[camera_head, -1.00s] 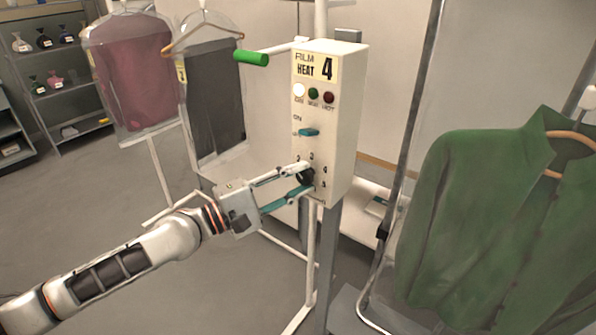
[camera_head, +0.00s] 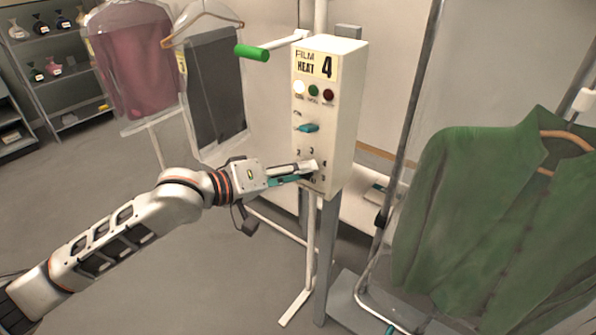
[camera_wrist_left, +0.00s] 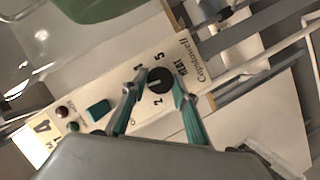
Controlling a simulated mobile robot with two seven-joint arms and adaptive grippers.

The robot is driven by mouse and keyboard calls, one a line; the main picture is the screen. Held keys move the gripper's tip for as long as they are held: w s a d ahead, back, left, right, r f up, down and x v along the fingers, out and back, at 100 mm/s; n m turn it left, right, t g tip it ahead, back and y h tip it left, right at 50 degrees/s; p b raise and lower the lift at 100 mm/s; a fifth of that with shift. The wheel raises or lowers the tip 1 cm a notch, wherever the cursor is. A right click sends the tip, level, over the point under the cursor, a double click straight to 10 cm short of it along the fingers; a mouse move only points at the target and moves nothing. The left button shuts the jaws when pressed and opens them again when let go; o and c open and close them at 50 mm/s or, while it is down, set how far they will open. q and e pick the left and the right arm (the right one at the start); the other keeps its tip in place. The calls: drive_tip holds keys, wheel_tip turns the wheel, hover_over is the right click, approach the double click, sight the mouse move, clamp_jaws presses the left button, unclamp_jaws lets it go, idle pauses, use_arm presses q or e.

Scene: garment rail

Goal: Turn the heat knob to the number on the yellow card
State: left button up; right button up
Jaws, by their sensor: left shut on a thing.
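The yellow card (camera_head: 316,65) at the top of the cream control box (camera_head: 341,120) reads FILM HEAT with a large 4. The black round heat knob (camera_wrist_left: 159,80) sits low on the box front, with printed numbers around it; 2 and 5 are readable in the wrist view. My left gripper (camera_head: 313,172) is at the knob, its teal-padded fingers one on each side of it, shut on it. In the head view the fingers cover the knob. I cannot tell which number it points to. A small teal bit at the bottom edge may be my right gripper (camera_head: 391,329).
A teal switch (camera_head: 307,128) and a row of lamps (camera_head: 314,92), the left one lit, are above the knob. A green-handled lever (camera_head: 252,52) sticks out left of the box. A green jacket (camera_head: 490,220) hangs at right, bagged garments (camera_head: 135,60) at left.

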use_arm(q)
drive_tip(key=shift+s+d+f+m+t+y, duration=0.15)
drive_tip(key=shift+m+t+y, duration=0.3)
drive_tip(key=shift+m+y, duration=0.95)
drive_tip(key=shift+s+d+r+m+t+y, duration=0.1)
drive_tip(key=shift+m+t+y, duration=0.5)
drive_tip(key=shift+m, duration=1.4)
drive_tip(key=shift+f, duration=0.1)
drive_tip(key=o, duration=1.1)
drive_tip(key=shift+a+r, duration=0.1)
drive_tip(key=shift+r, duration=0.1)
drive_tip(key=v, duration=1.1)
drive_tip(key=shift+s+r, duration=0.3)
